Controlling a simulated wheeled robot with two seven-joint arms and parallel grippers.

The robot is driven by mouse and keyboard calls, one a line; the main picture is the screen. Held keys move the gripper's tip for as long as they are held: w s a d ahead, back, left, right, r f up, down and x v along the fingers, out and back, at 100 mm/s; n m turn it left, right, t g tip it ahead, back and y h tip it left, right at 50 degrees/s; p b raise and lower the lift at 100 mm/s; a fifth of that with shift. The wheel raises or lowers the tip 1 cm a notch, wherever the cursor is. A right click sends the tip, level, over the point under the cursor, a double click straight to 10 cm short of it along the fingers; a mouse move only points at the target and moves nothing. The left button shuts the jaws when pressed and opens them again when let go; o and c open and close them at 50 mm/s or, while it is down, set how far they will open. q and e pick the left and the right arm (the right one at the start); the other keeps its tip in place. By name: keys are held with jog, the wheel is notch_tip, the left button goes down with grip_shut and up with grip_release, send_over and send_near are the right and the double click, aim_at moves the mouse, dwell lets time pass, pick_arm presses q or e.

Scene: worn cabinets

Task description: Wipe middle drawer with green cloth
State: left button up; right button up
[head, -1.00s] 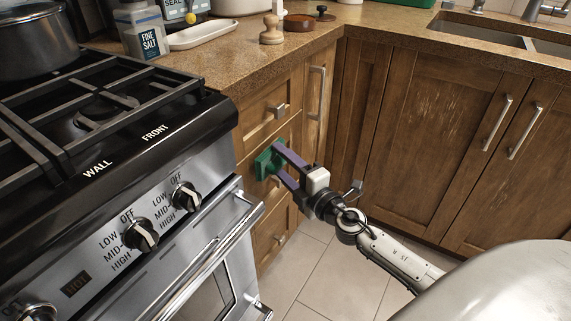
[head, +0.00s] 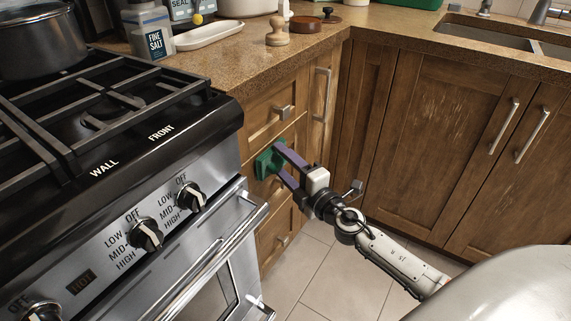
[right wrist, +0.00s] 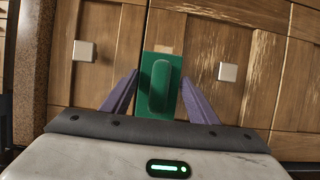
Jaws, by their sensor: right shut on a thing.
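The green cloth (head: 268,159) is a flat green pad with a raised grip. My right gripper (head: 277,165) has its two purple fingers shut on it and holds it at the front of the middle drawer (right wrist: 205,45). In the right wrist view, the cloth (right wrist: 158,88) lies between the fingers, over the edge of the drawer nearest the top drawer, beside the square knob (right wrist: 228,72). The fingers and cloth hide much of the drawer in the head view. I cannot tell for certain that the pad touches the wood. My left gripper is not in view.
The top drawer (head: 262,119) with its knob is above, and the bottom drawer (head: 273,245) below. The stove (head: 150,180), with its protruding oven handle (head: 225,235), stands close on the left. Wooden cabinets (head: 430,140) are on the right. Tiled floor (head: 335,275) is open below.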

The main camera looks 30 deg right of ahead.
jog(key=shift+w+a, duration=0.15)
jog(key=shift+w, duration=0.2)
jog(key=shift+w+d+b, duration=0.35)
jog(key=shift+d, duration=0.55)
jog(key=shift+w+d+b, duration=0.3)
jog(key=shift+d, duration=0.6)
jog(key=d, duration=0.1)
jog(key=w+d, duration=0.1)
jog(key=d+b, duration=0.1)
jog(key=shift+w+d, duration=0.2)
jog(key=shift+w, duration=0.05)
jog(key=shift+a, duration=0.1)
